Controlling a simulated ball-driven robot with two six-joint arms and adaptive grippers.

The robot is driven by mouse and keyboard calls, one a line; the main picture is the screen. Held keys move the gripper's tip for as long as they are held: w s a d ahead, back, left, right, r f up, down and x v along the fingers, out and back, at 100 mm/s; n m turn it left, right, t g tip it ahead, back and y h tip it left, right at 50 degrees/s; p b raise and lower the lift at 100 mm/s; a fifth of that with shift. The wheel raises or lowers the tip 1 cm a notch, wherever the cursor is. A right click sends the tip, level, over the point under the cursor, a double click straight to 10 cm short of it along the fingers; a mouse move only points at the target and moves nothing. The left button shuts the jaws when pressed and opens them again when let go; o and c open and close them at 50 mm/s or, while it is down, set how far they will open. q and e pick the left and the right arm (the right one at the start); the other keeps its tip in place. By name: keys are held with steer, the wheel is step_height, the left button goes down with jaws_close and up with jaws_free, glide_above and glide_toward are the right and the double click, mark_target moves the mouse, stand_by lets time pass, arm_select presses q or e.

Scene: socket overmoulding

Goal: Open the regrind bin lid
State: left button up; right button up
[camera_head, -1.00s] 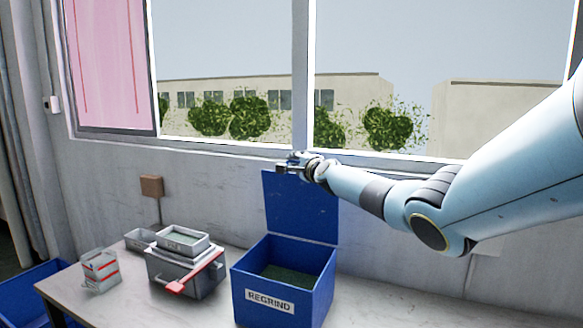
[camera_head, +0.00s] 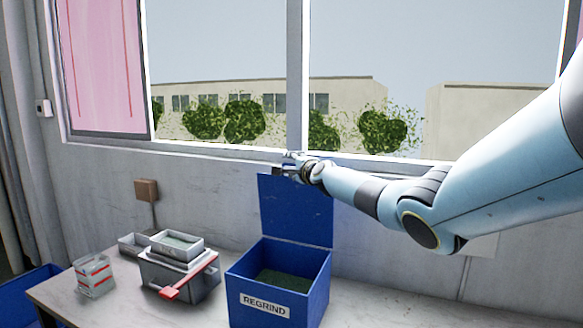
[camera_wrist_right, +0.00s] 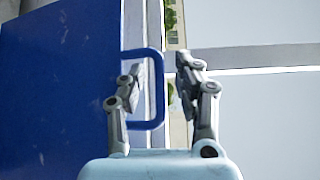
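The blue regrind bin (camera_head: 264,305) stands on the table with its lid (camera_head: 296,208) raised upright at the back, so the bin is open. Dark granulate shows inside. My right gripper (camera_head: 284,170) is at the lid's top edge. In the right wrist view, the blue lid (camera_wrist_right: 55,85) fills the left side and its loop handle (camera_wrist_right: 160,92) reaches between the fingers of my right gripper (camera_wrist_right: 160,82). The fingers are apart, one inside the loop and one outside, with gaps to the handle's outer bar. My left gripper is out of view.
A grey box with a red-handled tool (camera_head: 188,280) and small trays stands left of the bin, beside a red-striped white container (camera_head: 94,276). The wall and window (camera_head: 300,90) are close behind the lid. The table (camera_head: 360,300) is clear right of the bin.

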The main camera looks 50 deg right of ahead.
steer(key=shift+a, duration=0.1)
steer(key=shift+s+a+f, duration=0.1)
steer(key=shift+a, duration=0.2)
steer(key=s+a+f+n+t, duration=0.1)
steer(key=s+a+f, duration=0.25)
steer(key=a, duration=0.35)
steer(key=s+a+f+n+t, duration=0.15)
steer(key=a+f, duration=0.25)
steer(key=a, duration=0.4)
steer(key=s+a+f+b, duration=0.2)
steer(key=a+f+b, duration=0.4)
steer(key=f+b, duration=0.5)
steer(key=shift+s+a+n+h, duration=0.2)
steer(key=shift+s+n+h, duration=0.15)
steer(key=shift+s+h, duration=0.05)
